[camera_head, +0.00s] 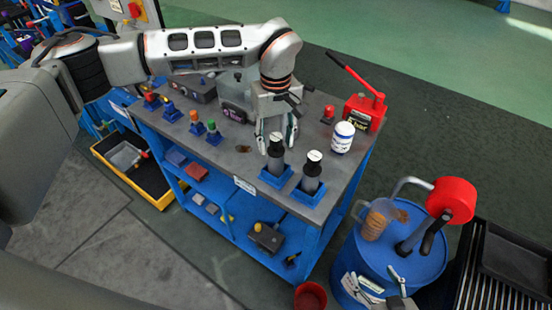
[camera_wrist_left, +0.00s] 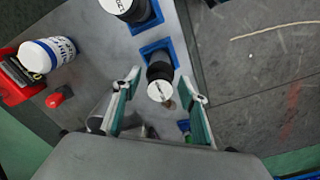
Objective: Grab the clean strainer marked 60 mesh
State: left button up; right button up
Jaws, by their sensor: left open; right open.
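Two dark cylindrical strainers with white marked tops stand upright in blue holders at the front of the grey tabletop: a left strainer (camera_head: 275,167) and a right strainer (camera_head: 310,177). My left gripper (camera_head: 277,138) is open just above and behind the left one. In the left wrist view the left strainer's white top (camera_wrist_left: 160,90) lies between the open fingers (camera_wrist_left: 158,100), with a gap on both sides. The right strainer (camera_wrist_left: 128,8) is at that view's top edge. I cannot read either mesh mark surely. My right gripper (camera_head: 375,282) is open and empty over the blue drum.
A white jar (camera_head: 342,138) and a red lever press (camera_head: 368,105) stand at the tabletop's right. Small coloured-top parts (camera_head: 196,123) sit at the left. The blue drum (camera_head: 395,262) carries a clear jug (camera_head: 375,222) and a red-headed pump (camera_head: 450,200).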

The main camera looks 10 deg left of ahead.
pick_arm(q)
grip_shut()
jog(key=shift+r, duration=0.1)
